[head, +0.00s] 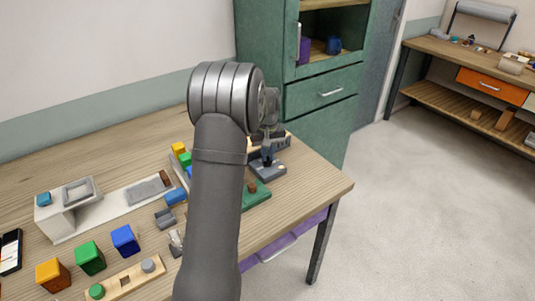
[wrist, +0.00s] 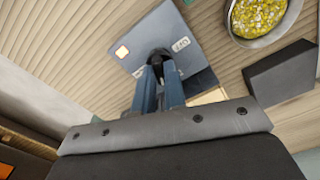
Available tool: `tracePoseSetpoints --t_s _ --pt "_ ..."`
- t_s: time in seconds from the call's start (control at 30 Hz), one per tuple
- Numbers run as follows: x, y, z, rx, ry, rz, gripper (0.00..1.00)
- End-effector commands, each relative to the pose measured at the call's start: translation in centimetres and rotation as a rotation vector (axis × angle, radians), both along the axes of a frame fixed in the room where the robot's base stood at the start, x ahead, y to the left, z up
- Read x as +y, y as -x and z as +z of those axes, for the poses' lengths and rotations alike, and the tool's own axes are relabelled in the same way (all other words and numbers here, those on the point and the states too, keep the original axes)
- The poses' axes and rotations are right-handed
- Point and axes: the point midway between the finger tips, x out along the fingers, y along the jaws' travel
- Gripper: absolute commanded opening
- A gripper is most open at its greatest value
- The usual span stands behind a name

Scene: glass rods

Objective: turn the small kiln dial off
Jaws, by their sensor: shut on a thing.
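The small kiln dial is a dark round knob (wrist: 158,55) on a blue-grey panel (wrist: 200,62) in the wrist view. The panel carries a white label that seems to read OFF, right of the knob, and a small pale square with a red edge at left. My gripper (wrist: 159,70) is shut on the knob, its two blue-grey fingers on either side. The fingers hide much of the knob, so its pointer direction cannot be told. In the head view the panel (head: 272,174) sits near the bench's far right part, under my wrist.
In the wrist view, a bowl of yellow-green bits (wrist: 258,17) and a dark block (wrist: 280,74) stand right of the panel. In the head view, a green board (head: 259,197) lies just in front of it. Coloured blocks (head: 125,240) stand at left; my arm hides part of the bench.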

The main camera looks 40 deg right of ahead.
Motion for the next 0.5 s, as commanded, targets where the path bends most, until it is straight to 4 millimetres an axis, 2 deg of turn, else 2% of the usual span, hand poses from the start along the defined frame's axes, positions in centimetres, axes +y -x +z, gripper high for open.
tracePoseSetpoints --t_s 0.5 --pt "-0.08 -0.13 0.22 -0.004 0.004 0.490 0.00"
